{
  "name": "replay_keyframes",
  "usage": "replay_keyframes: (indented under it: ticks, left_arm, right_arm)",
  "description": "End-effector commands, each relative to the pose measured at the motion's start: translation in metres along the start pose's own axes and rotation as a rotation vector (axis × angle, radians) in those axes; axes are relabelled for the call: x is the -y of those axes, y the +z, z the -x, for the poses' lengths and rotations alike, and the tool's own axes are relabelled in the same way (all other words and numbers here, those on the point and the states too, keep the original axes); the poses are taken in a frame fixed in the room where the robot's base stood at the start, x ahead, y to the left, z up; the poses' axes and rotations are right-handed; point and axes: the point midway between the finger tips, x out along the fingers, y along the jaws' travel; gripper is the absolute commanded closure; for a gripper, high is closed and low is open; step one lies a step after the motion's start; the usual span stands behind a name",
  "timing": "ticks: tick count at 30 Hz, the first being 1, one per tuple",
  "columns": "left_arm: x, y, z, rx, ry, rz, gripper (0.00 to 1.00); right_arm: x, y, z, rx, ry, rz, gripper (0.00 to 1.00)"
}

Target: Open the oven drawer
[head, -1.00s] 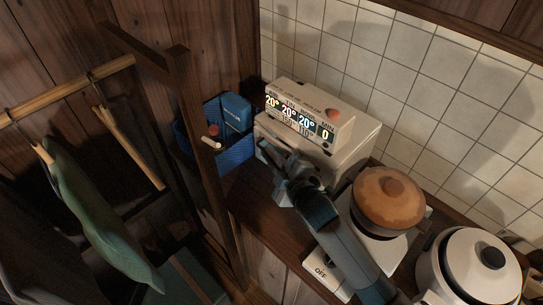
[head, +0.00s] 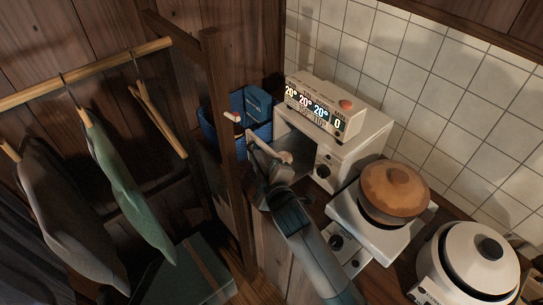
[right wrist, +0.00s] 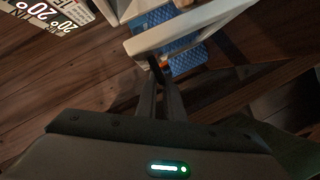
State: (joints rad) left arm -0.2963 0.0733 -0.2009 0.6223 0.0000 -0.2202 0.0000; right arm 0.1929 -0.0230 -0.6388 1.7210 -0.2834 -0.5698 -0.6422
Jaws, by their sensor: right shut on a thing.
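The white oven (head: 345,155) stands on the counter against the tiled wall, with a dark knob on its front. Its front is open and part of the dim inside shows. My right gripper (head: 257,152) is at the left of this opening, shut on the pale oven door (right wrist: 190,30), of which little shows in the head view. In the right wrist view, my right gripper (right wrist: 157,70) has its narrow fingers together at the lower edge of the white door. My left gripper is not in view.
A blue basket (head: 238,140) stands close behind the gripper, beside a dark wooden post (head: 222,120). A display box (head: 320,108) sits on the oven. A burner with a brown-lidded pot (head: 394,190) and a white rice cooker (head: 465,262) stand to the right. Clothes hang at left.

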Motion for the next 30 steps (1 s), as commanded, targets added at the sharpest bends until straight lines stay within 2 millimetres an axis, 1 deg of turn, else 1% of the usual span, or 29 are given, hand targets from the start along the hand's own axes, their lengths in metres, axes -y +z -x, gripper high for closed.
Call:
replay_keyframes:
  ticks: [1, 3, 7, 11, 12, 14, 15, 25, 30]
  left_arm:
    - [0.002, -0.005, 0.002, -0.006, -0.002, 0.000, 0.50]
    - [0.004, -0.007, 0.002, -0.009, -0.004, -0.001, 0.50]
    - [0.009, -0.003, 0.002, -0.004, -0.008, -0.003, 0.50]
    - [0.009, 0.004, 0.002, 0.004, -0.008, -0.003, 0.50]
    - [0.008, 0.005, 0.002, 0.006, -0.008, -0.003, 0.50]
    - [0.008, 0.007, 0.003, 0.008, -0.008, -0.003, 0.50]
    - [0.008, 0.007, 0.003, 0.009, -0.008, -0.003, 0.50]
    - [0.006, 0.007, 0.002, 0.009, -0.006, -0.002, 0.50]
    - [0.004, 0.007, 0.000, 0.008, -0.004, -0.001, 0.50]
  right_arm:
    - [0.005, -0.002, 0.003, 0.005, -0.006, 0.000, 1.00]
    - [0.008, -0.005, 0.004, 0.006, -0.005, 0.001, 1.00]
    - [0.008, -0.005, 0.004, 0.007, -0.004, 0.003, 1.00]
    - [0.008, -0.005, 0.004, 0.007, -0.004, 0.002, 1.00]
    - [0.008, -0.005, 0.004, 0.007, -0.004, 0.002, 0.90]
    - [0.007, -0.005, 0.004, 0.007, -0.003, 0.002, 0.76]
    - [0.007, -0.005, 0.004, 0.006, -0.003, 0.002, 0.74]
    - [0.006, -0.006, 0.005, 0.003, 0.000, 0.002, 0.74]
    - [0.006, -0.007, 0.011, 0.002, 0.001, 0.002, 0.74]
